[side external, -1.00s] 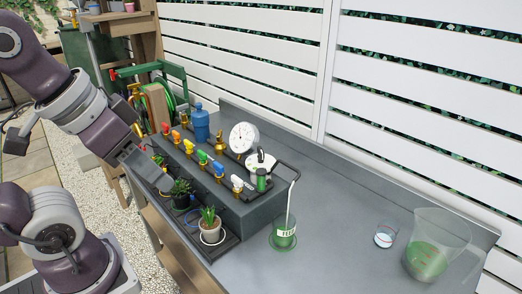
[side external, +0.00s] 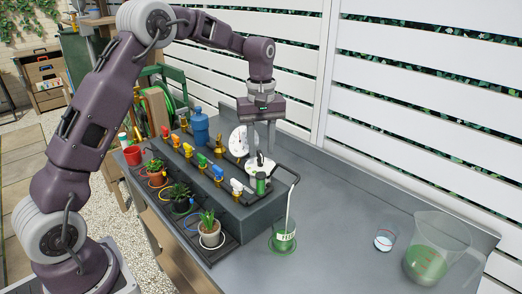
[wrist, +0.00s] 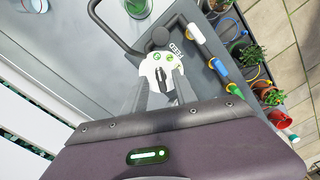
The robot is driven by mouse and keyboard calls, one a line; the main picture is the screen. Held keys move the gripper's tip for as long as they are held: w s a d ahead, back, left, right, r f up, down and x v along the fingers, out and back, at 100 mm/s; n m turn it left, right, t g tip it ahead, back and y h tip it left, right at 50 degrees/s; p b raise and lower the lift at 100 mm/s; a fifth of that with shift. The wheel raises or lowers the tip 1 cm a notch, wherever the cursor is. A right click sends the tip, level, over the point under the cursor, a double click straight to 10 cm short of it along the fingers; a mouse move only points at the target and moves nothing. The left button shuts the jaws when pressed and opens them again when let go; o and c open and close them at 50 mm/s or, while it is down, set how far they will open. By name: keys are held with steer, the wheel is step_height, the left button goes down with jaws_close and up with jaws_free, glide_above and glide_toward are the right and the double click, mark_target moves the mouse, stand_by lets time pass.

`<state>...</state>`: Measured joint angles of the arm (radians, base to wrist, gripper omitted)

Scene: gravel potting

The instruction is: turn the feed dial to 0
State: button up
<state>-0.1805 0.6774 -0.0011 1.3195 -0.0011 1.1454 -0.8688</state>
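The feed dial (side external: 257,172) is a white round plate with a dark knob on the grey bench block. In the wrist view the dial (wrist: 147,70) carries small green marks beside the word FEED. My gripper (side external: 261,149) points straight down just above the dial. In the wrist view my gripper (wrist: 163,80) has its two fingers apart, with the dark knob between or just beyond their tips. I cannot tell whether they touch it. The fingers hide part of the dial, and its setting is not readable.
A white round gauge (side external: 238,142) stands close behind my fingers. Coloured valves (side external: 203,159) line the block. A jug (side external: 432,250) stands right.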

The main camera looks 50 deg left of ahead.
steer(key=shift+f, duration=0.85)
jaws_close()
